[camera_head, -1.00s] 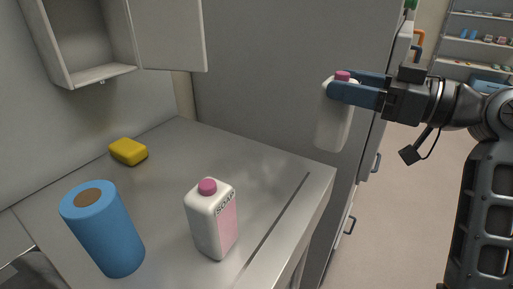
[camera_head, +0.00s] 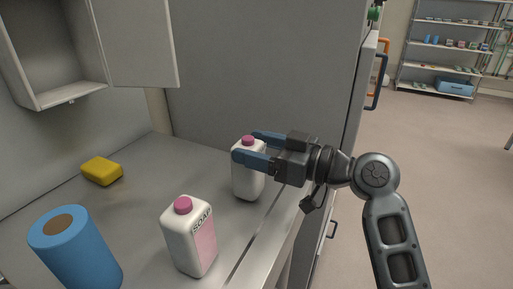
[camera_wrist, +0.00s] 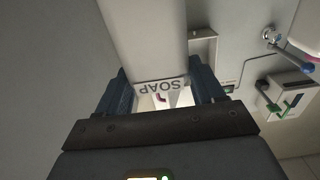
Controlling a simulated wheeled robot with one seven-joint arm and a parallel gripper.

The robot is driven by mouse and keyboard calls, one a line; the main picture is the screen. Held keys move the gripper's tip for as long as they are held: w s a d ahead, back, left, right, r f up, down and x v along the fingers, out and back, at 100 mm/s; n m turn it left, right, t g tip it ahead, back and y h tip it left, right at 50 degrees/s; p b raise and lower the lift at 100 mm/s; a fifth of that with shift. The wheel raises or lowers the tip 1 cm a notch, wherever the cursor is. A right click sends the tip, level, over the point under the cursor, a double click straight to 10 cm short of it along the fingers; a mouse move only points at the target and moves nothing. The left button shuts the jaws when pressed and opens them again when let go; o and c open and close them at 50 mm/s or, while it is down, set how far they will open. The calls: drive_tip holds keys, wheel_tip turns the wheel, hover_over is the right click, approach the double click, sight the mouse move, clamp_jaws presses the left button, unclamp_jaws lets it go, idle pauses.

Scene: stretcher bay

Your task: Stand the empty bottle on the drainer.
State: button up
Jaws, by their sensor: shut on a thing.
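My gripper (camera_head: 246,146) is shut on a white bottle (camera_head: 248,182) with a pink cap, gripping it near its top. The bottle is upright over the right part of the grey worktop (camera_head: 135,215). I cannot tell whether its base touches the surface. In the wrist view the held bottle (camera_wrist: 145,35) fills the space between the fingers, with SOAP lettering upside down near its shoulder. A second white bottle (camera_head: 185,247), with a pink cap, pink panel and SOAP lettering, stands on the worktop nearer the camera. I cannot make out a separate drainer; a dark groove runs along the worktop's right side.
A blue roll (camera_head: 85,260) stands at the front left. A yellow sponge (camera_head: 102,171) lies at the back left. An open wall cabinet (camera_head: 50,95) hangs above. A tall grey unit (camera_head: 270,75) closes off the back. The worktop's middle is clear.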

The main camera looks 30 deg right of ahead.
drive_tip(key=shift+f, duration=0.3)
drive_tip(key=o, duration=1.7)
drive_tip(key=shift+c, duration=0.2)
drive_tip(key=shift+r, duration=0.2)
drive_tip(key=b+v, duration=0.2)
drive_tip(key=v, duration=1)
